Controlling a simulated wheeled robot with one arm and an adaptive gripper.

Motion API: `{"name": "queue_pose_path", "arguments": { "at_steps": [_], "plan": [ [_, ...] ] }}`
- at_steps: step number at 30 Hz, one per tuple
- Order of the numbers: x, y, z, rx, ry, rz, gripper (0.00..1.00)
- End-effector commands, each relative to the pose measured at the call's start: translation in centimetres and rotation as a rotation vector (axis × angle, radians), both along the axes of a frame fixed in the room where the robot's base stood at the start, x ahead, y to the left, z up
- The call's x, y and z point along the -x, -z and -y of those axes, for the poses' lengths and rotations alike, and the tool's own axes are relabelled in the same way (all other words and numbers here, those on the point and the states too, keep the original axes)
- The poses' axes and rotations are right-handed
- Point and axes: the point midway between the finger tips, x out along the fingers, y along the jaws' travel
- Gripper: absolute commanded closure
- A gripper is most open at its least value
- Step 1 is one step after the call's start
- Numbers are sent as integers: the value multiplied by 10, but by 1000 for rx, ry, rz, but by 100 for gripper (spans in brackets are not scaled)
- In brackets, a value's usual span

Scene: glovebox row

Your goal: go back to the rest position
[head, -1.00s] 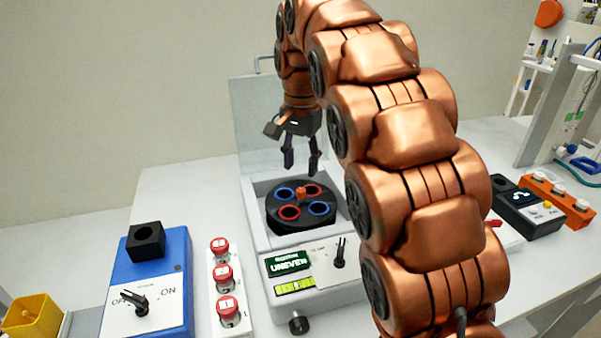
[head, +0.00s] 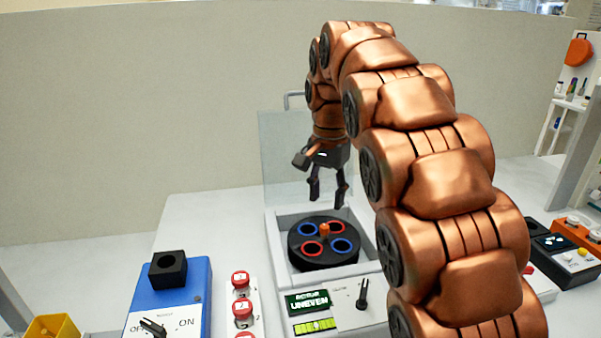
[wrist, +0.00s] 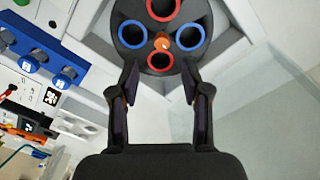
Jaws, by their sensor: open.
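My gripper (head: 328,190) hangs down from my copper arm, open and empty, above the black round rotor of the centrifuge. In the wrist view my gripper (wrist: 160,80) has its two fingers apart, with the rotor (wrist: 128,32) beyond the fingertips. The rotor (head: 324,262) has red-ringed and blue-ringed holes and an orange knob (head: 324,230) at its centre. It sits in the open white centrifuge (head: 283,268), whose clear lid (head: 285,150) stands up behind. The green display (head: 308,302) reads "UNEVEN".
A blue box (head: 190,290) with a black block and an ON/OFF knob stands at the left. Red-capped vials (head: 241,309) stand in a white rack beside it. A yellow bin (head: 50,327) is at lower left. A black device (head: 553,245) and orange rack (head: 580,232) are at right.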

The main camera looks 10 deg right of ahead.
Motion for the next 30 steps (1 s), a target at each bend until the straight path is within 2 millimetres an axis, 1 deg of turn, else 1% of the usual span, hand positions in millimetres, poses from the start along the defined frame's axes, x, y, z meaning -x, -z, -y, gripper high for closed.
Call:
{"name": "queue_pose_path", "arguments": {
  "at_steps": [2,5,8,11,12,14,23,24,26,27,29,30],
  "plan": [
    [10,-4,1,0,-17,-1,53],
    [30,-6,2,1,-53,-13,53],
    [54,-6,4,-1,-104,-25,53],
    [80,-4,5,-4,-156,-37,53],
    [91,-2,6,-6,-179,-43,53],
    [106,0,6,-7,-212,-50,53],
    [189,18,6,-23,-398,-85,53],
    [201,21,6,-27,-424,-92,53],
    [218,26,5,-30,-465,-97,53],
    [230,30,5,-33,-493,-102,53],
    [247,35,4,-37,-535,-109,53],
    [260,40,4,-41,-564,-119,53]
  ]
}}
